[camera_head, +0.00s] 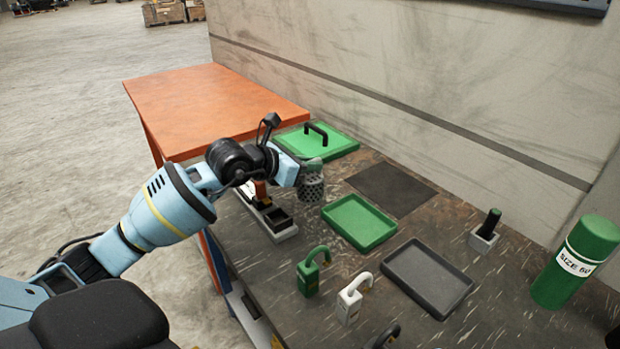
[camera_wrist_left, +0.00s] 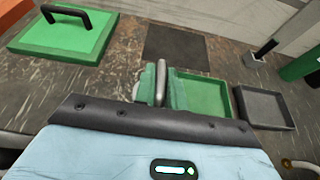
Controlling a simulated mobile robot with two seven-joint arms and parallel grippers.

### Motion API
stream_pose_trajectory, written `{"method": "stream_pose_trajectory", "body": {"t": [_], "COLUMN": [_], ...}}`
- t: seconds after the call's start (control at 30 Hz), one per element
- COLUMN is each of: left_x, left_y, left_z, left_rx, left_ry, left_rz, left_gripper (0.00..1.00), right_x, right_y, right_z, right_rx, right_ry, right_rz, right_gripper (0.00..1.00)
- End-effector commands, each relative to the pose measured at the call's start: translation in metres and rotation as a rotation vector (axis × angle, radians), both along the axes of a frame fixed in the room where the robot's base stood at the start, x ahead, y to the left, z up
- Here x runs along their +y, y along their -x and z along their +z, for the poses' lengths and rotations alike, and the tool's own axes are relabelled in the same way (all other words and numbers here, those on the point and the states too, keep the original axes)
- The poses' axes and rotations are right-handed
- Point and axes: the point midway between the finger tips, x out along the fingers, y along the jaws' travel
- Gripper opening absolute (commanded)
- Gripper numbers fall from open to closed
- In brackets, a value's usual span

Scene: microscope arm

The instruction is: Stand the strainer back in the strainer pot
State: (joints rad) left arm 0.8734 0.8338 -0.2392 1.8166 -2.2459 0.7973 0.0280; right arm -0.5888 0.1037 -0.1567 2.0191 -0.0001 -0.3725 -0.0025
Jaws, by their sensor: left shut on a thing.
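The strainer (camera_head: 311,186), a grey perforated cylinder, hangs roughly upright below my left gripper (camera_head: 303,168), over the area left of the small green tray. The gripper is shut on its top part, which is greenish in the head view. In the left wrist view, a green and grey piece (camera_wrist_left: 153,82) shows just beyond the wrist housing; the fingertips are hard to make out. A white holder with dark wells (camera_head: 282,222) stands just left of and below the strainer, partly behind my arm. I cannot tell for sure whether this is the strainer pot. My right gripper is out of view.
A green tray (camera_head: 358,222), a grey tray (camera_head: 427,279) and a handled green lid (camera_head: 338,148) lie on the dark bench. A green padlock (camera_head: 309,279) and a white one (camera_head: 348,305) stand in front. A small holder (camera_head: 482,242) and green cylinder (camera_head: 577,262) are right.

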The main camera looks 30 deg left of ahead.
Motion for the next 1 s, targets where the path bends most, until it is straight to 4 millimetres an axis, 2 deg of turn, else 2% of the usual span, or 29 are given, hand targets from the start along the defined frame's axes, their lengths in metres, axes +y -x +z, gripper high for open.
{"method": "stream_pose_trajectory", "body": {"t": [0.17, 0.4, 0.8, 0.83, 1.0], "left_x": [0.0, 0.0, 0.0, 0.0, 0.0], "left_y": [0.0, 0.0, 0.0, 0.0, 0.0], "left_z": [-0.006, -0.035, -0.04, -0.04, -0.04], "left_rx": [0.0, -0.001, -0.001, 0.0, 0.0], "left_ry": [0.001, 0.001, 0.0, 0.0, 0.0], "left_rz": [0.0, 0.001, 0.001, 0.001, 0.001], "left_gripper": [0.0, 0.0, 0.0, 0.15, 0.34], "right_x": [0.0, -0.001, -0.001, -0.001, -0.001], "right_y": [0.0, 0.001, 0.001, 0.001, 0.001], "right_z": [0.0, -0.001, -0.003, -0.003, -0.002], "right_rx": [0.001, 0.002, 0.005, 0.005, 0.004], "right_ry": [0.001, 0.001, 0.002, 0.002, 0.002], "right_rz": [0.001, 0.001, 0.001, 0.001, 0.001], "right_gripper": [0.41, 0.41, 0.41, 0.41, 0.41]}}
